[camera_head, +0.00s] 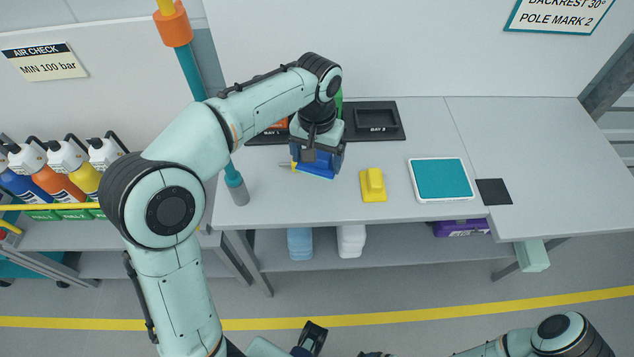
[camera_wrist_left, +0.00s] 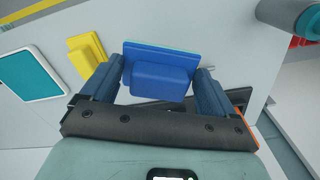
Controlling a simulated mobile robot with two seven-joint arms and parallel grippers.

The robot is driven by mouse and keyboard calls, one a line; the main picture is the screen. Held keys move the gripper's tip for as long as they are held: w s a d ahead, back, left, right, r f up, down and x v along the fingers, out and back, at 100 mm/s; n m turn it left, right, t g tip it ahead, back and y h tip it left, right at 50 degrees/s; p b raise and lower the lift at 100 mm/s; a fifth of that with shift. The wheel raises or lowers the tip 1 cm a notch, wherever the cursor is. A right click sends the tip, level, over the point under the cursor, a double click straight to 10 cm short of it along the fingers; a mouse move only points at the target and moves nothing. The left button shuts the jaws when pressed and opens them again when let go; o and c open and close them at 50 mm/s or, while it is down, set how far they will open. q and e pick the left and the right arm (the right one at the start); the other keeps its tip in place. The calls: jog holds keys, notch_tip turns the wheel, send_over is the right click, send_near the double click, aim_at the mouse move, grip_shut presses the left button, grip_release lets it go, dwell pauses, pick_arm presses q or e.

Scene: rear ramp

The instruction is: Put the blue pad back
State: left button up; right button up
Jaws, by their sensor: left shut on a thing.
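The blue pad (camera_head: 316,170) is a flat plate with a raised block grip. My left gripper (camera_head: 317,156) is shut on that grip. In the left wrist view the blue pad (camera_wrist_left: 160,78) sits between the two fingers of the left gripper (camera_wrist_left: 158,82). It is over the bench, in front of a dark tray (camera_head: 401,133); I cannot tell whether it touches the bench. The tray's right bay, marked BAY 3, is empty. An orange pad (camera_head: 281,124) shows in its left bay; my gripper hides the middle. A dark gripper part (camera_head: 312,338) shows at the bottom edge, probably my right one.
A yellow pad (camera_head: 373,185) stands on the bench (camera_head: 440,130), right of the blue pad. Further right are a white-framed teal panel (camera_head: 441,179) and a black square (camera_head: 494,192). A teal pole (camera_head: 190,75) stands left.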

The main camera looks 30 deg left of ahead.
pick_arm(q)
notch_tip(320, 180, down, 9)
jog(key=shift+w+f+b, duration=0.1)
jog(key=shift+f+b, duration=0.05)
jog(key=shift+b, duration=0.45)
jog(key=shift+f, duration=0.1)
jog(key=o, duration=0.8)
jog(key=shift+f, duration=0.1)
jog(key=shift+c, duration=0.2)
notch_tip(320, 180, up, 12)
jog(key=shift+r+p, duration=0.2)
jog(key=shift+p, duration=0.85)
